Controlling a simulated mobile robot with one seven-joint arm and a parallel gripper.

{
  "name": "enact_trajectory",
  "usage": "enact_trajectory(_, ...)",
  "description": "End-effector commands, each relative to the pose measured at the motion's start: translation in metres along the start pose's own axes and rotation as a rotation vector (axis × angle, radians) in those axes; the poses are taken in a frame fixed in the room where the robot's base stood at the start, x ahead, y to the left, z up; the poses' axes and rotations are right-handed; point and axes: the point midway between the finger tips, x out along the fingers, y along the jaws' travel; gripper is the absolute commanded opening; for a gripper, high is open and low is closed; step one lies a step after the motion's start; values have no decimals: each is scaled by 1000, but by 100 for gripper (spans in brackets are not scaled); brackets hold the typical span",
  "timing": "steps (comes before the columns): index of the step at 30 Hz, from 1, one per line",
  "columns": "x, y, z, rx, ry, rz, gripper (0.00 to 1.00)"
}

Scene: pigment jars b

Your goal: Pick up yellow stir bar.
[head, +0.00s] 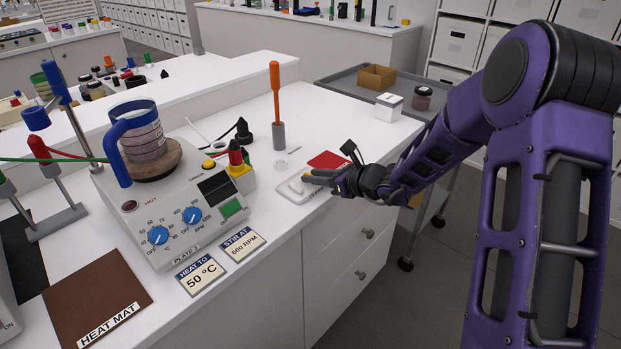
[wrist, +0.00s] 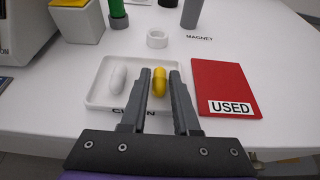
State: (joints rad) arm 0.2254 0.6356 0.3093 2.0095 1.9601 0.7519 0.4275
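The yellow stir bar (wrist: 159,82) lies in the white tray (wrist: 98,97) labelled CLEAN. A white stir bar (wrist: 117,79) lies to its left in the same tray. My gripper (wrist: 160,72) is open, with one finger on each side of the yellow bar in the wrist view. Narrow gaps show between the bar and both fingers, and I cannot tell how far above the tray the fingertips are. In the head view my gripper (head: 312,179) is over the tray (head: 291,197) and mostly hides the yellow bar.
A red card (wrist: 225,87) marked USED lies right of the tray. A white ring (wrist: 157,38) lies behind it. A grey holder with an orange-handled rod (head: 275,95) stands further back. The hotplate (head: 165,215) with a blue-handled jug (head: 140,135) is to the left.

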Motion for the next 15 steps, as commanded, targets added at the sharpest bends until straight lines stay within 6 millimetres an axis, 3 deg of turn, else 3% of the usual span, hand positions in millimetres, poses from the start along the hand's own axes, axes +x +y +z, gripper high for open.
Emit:
enact_trajectory(2,0,0,0,0,0,0,26)
enact_trajectory(6,0,0,0,0,0,0,0)
enact_trajectory(15,0,0,0,0,0,0,0)
